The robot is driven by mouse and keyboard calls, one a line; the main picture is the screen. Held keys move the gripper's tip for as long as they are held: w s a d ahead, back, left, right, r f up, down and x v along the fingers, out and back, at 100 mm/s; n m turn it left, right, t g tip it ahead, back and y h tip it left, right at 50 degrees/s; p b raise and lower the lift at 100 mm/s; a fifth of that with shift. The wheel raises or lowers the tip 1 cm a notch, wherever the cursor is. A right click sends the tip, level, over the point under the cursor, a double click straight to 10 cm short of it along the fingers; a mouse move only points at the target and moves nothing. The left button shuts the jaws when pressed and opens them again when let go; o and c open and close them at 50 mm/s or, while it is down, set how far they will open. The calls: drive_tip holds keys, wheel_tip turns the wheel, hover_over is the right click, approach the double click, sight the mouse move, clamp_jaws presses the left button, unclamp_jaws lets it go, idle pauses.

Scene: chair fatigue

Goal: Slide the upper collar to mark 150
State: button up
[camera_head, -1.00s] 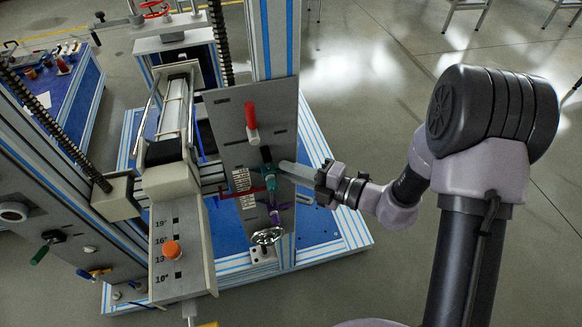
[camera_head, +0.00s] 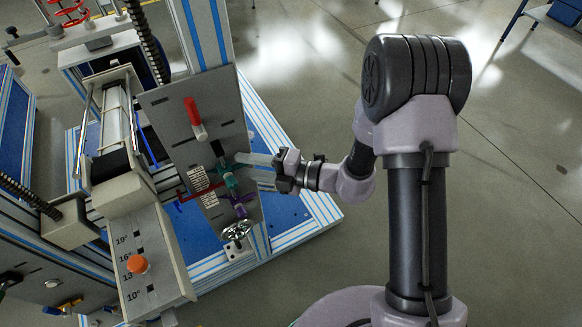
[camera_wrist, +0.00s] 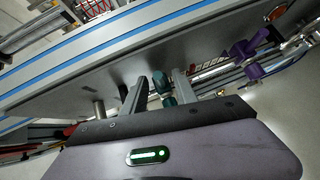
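The teal collar (camera_head: 229,179) sits on a rod at the panel, above the purple collar (camera_head: 241,203). White scale labels (camera_head: 198,179) stand just left of it; their numbers are too small to read. My gripper (camera_head: 246,165) reaches the teal collar from the right. In the wrist view the teal collar (camera_wrist: 168,101) shows between the two spread fingers of my gripper (camera_wrist: 160,82), with some gap visible. I cannot tell whether a finger touches it. The purple collar (camera_wrist: 250,57) lies to the right of the fingers there.
A red-handled pin (camera_head: 194,112) sticks out of the grey panel (camera_head: 170,110) above the collars. A silver handwheel (camera_head: 237,230) is below. An orange knob (camera_head: 137,264) sits on a numbered panel at the lower left. Open floor lies to the right.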

drive_tip(key=p+v, duration=0.3)
drive_tip(key=v, duration=1.4)
drive_tip(key=shift+p, duration=0.35)
